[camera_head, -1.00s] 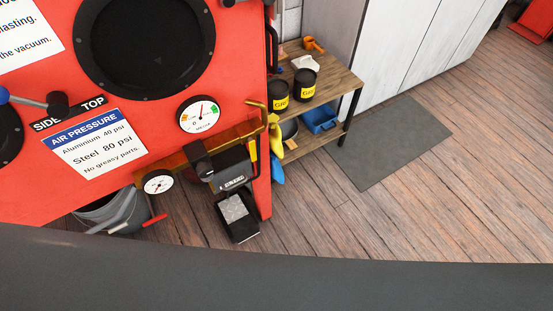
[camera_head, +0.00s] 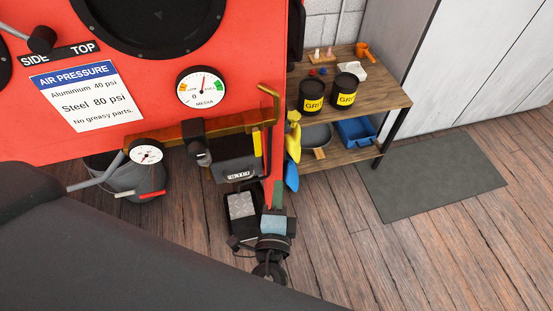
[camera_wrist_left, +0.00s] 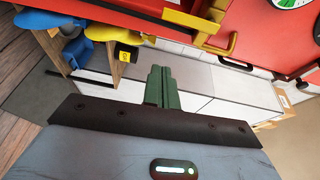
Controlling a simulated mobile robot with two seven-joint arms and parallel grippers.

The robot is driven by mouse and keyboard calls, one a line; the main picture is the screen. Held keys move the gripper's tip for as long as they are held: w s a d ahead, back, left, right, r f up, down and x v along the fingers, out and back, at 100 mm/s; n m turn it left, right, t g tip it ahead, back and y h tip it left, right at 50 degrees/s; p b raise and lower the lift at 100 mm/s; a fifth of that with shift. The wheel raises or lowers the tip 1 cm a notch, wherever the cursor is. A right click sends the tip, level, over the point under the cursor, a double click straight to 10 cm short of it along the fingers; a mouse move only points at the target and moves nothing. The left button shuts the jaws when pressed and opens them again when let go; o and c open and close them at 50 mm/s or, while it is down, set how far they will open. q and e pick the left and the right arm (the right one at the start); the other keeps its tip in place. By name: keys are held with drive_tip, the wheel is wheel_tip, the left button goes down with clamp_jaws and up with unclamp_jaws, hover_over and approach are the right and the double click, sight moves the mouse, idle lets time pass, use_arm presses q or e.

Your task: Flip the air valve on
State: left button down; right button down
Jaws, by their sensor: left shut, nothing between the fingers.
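A yellow lever (camera_head: 257,143) stands upright beside a black box unit at the lower edge of the red cabinet. It seems to show at the top of the left wrist view (camera_wrist_left: 190,19). A red-handled lever (camera_head: 151,195) hangs below a small dial gauge (camera_head: 146,152). I cannot tell for sure which lever is the air valve. My left gripper (camera_head: 277,186) is below the yellow lever, apart from it, beside the black pedal. Its green fingers are shut and empty, as the left wrist view also shows (camera_wrist_left: 162,86). My right gripper is not in view.
The red cabinet (camera_head: 130,130) carries a brass pipe (camera_head: 268,100) and a media gauge (camera_head: 202,86). A black foot pedal (camera_head: 241,205) lies beside the gripper. A wooden shelf (camera_head: 392,98) with black tins stands to the right. The grey mat (camera_head: 435,180) is clear.

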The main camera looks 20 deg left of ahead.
sight(257, 143)
use_arm(q)
drive_tip(key=shift+w+d+r, duration=0.2)
drive_tip(key=shift+d+r, duration=0.05)
drive_tip(key=shift+r, duration=0.1)
drive_tip(key=shift+w, duration=0.1)
drive_tip(key=p+x, duration=0.1)
drive_tip(key=x, duration=0.9)
drive_tip(key=shift+s+a+r+p, duration=0.1)
drive_tip(key=shift+s+a+p, duration=0.45)
drive_tip(key=shift+a, duration=0.3)
drive_tip(key=shift+s+a+r+p, duration=0.1)
drive_tip(key=shift+s+a+p, duration=0.2)
drive_tip(key=shift+s+a, duration=0.45)
drive_tip(key=shift+w+a, duration=0.1)
